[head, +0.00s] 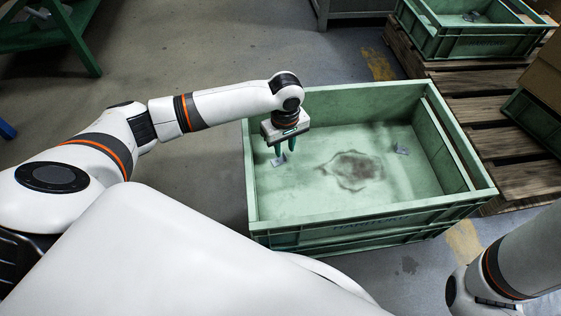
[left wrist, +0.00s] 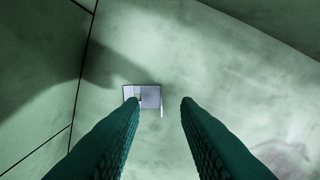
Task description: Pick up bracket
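A small grey metal bracket (head: 279,160) lies on the floor of the green crate (head: 365,222), near its left wall. My left gripper (head: 285,152) points down into the crate just above this bracket. In the left wrist view the bracket (left wrist: 150,97) shows beyond the fingertips, nearer the left finger, which overlaps its lower left edge. The left gripper (left wrist: 163,103) is open, with nothing between its fingers. A second small grey bracket (head: 401,149) lies on the crate floor near the right wall. My right arm shows at the lower right of the head view, but its gripper is out of the picture.
The crate walls stand close around the left gripper on its left and far sides. A dark stain (head: 352,169) marks the crate floor. Another green crate (head: 470,44) stands on a wooden pallet (head: 490,108) at the upper right. A green stand (head: 75,40) is at the upper left.

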